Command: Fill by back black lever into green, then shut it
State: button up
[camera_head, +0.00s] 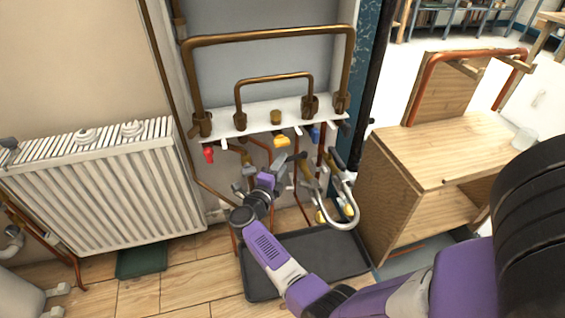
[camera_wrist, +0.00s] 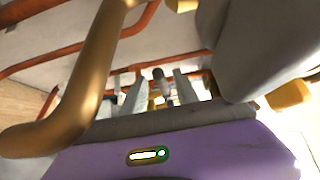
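My gripper (camera_head: 290,164) is below the white shelf, among the pipes and valves. In the wrist view its two grey fingers (camera_wrist: 159,92) stand apart, with a small dark-tipped part (camera_wrist: 158,74) showing between or beyond them. I cannot tell whether they touch it or whether it is a lever. A black handle (camera_head: 338,160) shows to the right of the gripper, above a curved pale spout (camera_head: 345,218). I cannot tell whether it is the back lever. A dark green flat item (camera_head: 141,259) lies on the floor below the radiator. No water flow can be made out.
A red (camera_head: 208,154) and a yellow handle (camera_head: 282,142) hang under the white shelf (camera_head: 260,120). A dark tray (camera_head: 343,262) lies under my arm. The radiator (camera_head: 100,190) stands left, a wooden cabinet (camera_head: 430,150) right. A brown pipe (camera_wrist: 85,80) passes close to the wrist camera.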

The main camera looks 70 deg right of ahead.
jog(key=a+p, duration=0.2)
jog(key=a, duration=0.4)
jog(key=shift+s+a, duration=0.15)
jog(key=shift+a, duration=0.2)
jog(key=c, duration=0.3)
jog(key=d+r+t+p, duration=0.1)
jog(key=s+d+n+p, duration=0.1)
jog(key=s+d+r+n+t+p, duration=0.1)
jog(key=shift+s+d+r+t+p, duration=0.25)
jog(key=shift+r+t+p, duration=0.05)
jog(key=shift+p, duration=0.05)
grip_shut()
jog(key=s+n+t+y+p, duration=0.1)
jog(key=s+t+p, duration=0.1)
jog(key=s+r+n+t+y+p, duration=0.1)
jog(key=n+p, duration=0.1)
jog(key=s+r+n+t+y+p, duration=0.1)
jog(key=s+t+y+p, duration=0.1)
jog(key=shift+s+a+n+t, duration=0.3)
jog(key=shift+a+n, duration=0.05)
jog(key=shift+n, duration=0.05)
jog(key=s+a+n+t+y+p, duration=0.2)
jog(key=s+a+y+p, duration=0.2)
jog(key=a, duration=0.2)
jog(key=b+x, duration=0.2)
jog(key=x, duration=1.1)
jog(key=shift+w+b, duration=0.35)
jog(key=shift+b, duration=0.05)
